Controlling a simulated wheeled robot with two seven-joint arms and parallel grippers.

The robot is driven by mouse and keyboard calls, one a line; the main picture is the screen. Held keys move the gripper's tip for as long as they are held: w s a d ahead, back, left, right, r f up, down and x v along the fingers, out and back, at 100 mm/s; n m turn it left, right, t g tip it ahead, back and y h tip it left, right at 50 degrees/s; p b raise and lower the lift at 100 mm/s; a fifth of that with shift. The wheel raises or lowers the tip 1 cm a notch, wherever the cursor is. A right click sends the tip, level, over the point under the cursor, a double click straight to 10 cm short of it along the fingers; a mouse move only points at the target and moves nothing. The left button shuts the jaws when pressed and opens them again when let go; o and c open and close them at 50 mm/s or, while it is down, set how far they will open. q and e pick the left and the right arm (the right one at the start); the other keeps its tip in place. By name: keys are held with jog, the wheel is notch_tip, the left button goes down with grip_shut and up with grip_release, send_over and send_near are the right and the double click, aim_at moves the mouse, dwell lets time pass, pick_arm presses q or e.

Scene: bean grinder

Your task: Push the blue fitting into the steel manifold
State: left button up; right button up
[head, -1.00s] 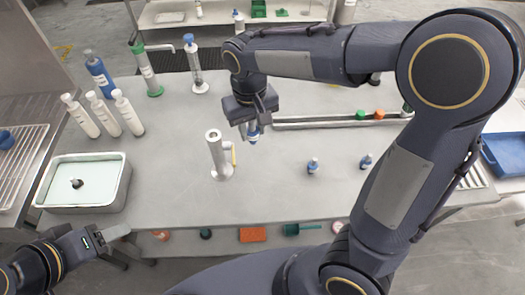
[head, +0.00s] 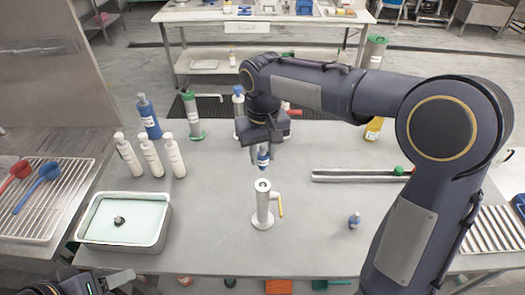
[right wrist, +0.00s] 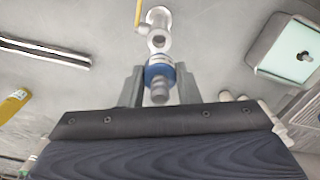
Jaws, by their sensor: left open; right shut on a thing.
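The steel manifold (head: 262,205) stands upright on the grey table, its open top facing up and a yellow-handled side branch at its right. My right gripper (head: 263,148) is shut on the blue fitting (head: 263,159), which hangs just above the manifold's top with a small gap in the head view. In the right wrist view the blue fitting (right wrist: 158,72) sits between the fingers (right wrist: 159,86), close to the manifold's mouth (right wrist: 157,40); contact cannot be told there. My left gripper (head: 118,279) is open and empty at the bottom left, below the table's front edge.
Another small blue-and-white fitting (head: 354,221) stands on the table to the right. A tray of pale liquid (head: 162,238) and several white bottles (head: 150,156) are at the left. A metal rail (head: 350,175) lies at the right. Table around the manifold is clear.

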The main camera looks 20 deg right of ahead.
aim_at(263, 169)
jog(key=shift+f+b, duration=1.95)
jog(key=shift+f, duration=0.95)
jog(key=shift+p, duration=0.4)
jog(key=shift+f+b, duration=1.2)
jog(key=shift+f, duration=0.55)
jog(key=o, duration=1)
jog(key=shift+o, duration=0.2)
notch_tip(263, 169, up, 8)
jog(key=shift+f, duration=0.1)
